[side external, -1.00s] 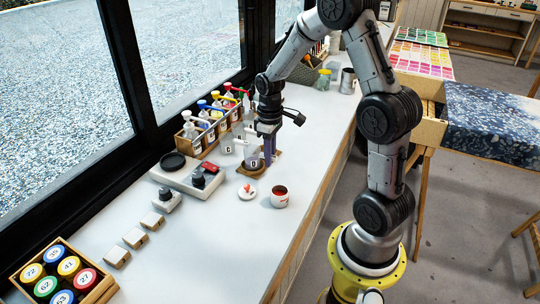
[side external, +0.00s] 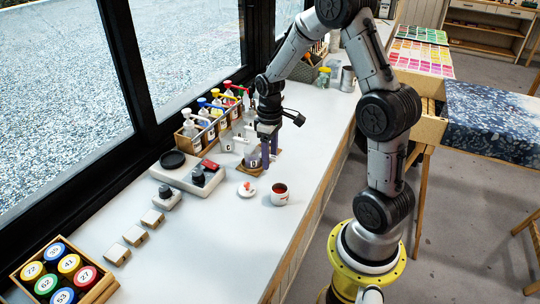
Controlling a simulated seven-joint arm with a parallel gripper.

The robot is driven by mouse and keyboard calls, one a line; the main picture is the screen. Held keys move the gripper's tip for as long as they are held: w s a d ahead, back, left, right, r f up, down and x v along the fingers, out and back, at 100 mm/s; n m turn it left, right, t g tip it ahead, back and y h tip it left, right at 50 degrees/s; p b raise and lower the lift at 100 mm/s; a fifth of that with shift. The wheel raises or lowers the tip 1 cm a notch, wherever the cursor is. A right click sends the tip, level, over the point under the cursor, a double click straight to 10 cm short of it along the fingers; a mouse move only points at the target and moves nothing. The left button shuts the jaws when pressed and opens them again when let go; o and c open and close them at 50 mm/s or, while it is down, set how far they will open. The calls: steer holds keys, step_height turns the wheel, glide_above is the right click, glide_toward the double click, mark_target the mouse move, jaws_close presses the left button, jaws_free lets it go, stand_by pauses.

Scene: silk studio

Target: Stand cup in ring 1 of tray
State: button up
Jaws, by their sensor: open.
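A small translucent cup with a dark mark (side external: 252,161) stands upright at a brown wooden tray (side external: 246,171) on the white counter. The tray's rings are too small to tell apart, so I cannot tell which ring the cup is in. My gripper (side external: 269,157) points down just right of the cup, its two dark fingers spread and low over the tray. I see nothing held between them. The fingers hide part of the tray, and I cannot tell whether they touch the cup.
A white pot with dark red content (side external: 280,197) and a small white dish (side external: 247,190) stand in front. A bottle rack (side external: 212,128) and pale upright containers stand behind. A scale (side external: 187,172) lies to the left.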

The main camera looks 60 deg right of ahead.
step_height(320, 180, up, 14)
stand_by(0.6)
steer(key=s+a+r+n+t, duration=0.1)
steer(key=s+a+r+t, duration=0.1)
steer(key=s+a+r, duration=0.3)
steer(key=s+a+r+n+t, duration=0.1)
steer(key=a+r, duration=0.2)
steer(key=a, duration=0.4)
steer(key=s+a+f+m+t, duration=0.2)
steer(key=s+a+f, duration=0.2)
steer(key=s, duration=0.5)
steer(key=shift+s+a+t, duration=0.25)
steer(key=shift+a+t, duration=0.05)
steer(key=shift+a, duration=0.05)
